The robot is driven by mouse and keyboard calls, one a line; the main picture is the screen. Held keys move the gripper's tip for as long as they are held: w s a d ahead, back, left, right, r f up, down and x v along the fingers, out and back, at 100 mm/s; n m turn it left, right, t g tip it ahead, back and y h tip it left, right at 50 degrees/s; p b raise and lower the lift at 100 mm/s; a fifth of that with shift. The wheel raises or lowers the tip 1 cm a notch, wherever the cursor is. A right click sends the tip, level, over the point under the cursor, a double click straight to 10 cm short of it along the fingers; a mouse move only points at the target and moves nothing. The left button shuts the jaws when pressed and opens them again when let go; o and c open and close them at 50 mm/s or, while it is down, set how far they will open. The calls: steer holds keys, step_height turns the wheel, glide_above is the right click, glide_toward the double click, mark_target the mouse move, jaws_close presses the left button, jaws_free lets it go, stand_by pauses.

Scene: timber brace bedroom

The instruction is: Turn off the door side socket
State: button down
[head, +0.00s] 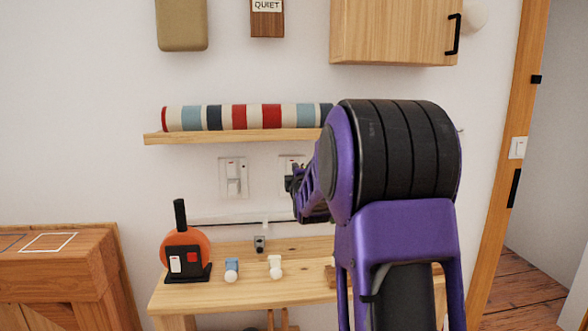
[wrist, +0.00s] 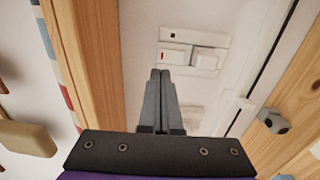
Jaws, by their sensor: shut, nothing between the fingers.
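Two white wall sockets with switches are under the shelf. The left socket (head: 233,187) is in plain view. The right, door side socket (head: 291,160) is partly hidden behind my gripper (head: 291,184). In the wrist view the door side socket (wrist: 207,60) shows beyond the fingertips, with a white rocker switch (wrist: 172,54) that has a red mark at one end. My gripper (wrist: 160,74) is shut and empty, its tips close to the edge of that socket near the rocker. I cannot tell whether they touch it.
A wooden shelf (head: 230,136) with a striped roll (head: 240,117) is above the sockets. A wooden table (head: 210,292) below bears an orange round object (head: 201,242) and small items. A wooden cabinet (head: 390,30) hangs upper right. The door frame (head: 505,110) is at right.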

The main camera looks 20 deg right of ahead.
steer(key=v, duration=0.7)
stand_by(0.3)
